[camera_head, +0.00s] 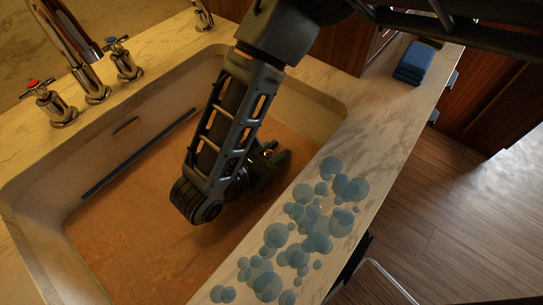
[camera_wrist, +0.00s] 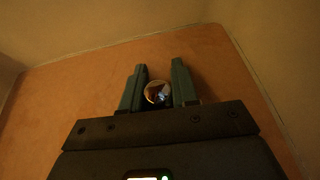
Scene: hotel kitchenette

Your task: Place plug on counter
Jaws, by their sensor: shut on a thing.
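The plug (camera_wrist: 158,93) is a small round shiny piece between the two fingers of my gripper (camera_wrist: 158,88) in the wrist view. My gripper is shut on it. In the head view my gripper (camera_head: 270,158) is low inside the sink, near its right wall, and a small glint of the plug (camera_head: 268,154) shows between the fingers. The counter (camera_head: 375,120) is pale marble and runs around the sink. Most of the plug is hidden by the fingers and arm in the head view.
The sink (camera_head: 120,235) has orange-brown water or floor and a dark blue bar (camera_head: 140,152) along its far side. Bluish bubbles (camera_head: 300,235) cover the counter's front strip. Blue folded sponges or cloths (camera_head: 413,63) lie at the upper right. Faucet (camera_head: 90,85) and taps stand at the left.

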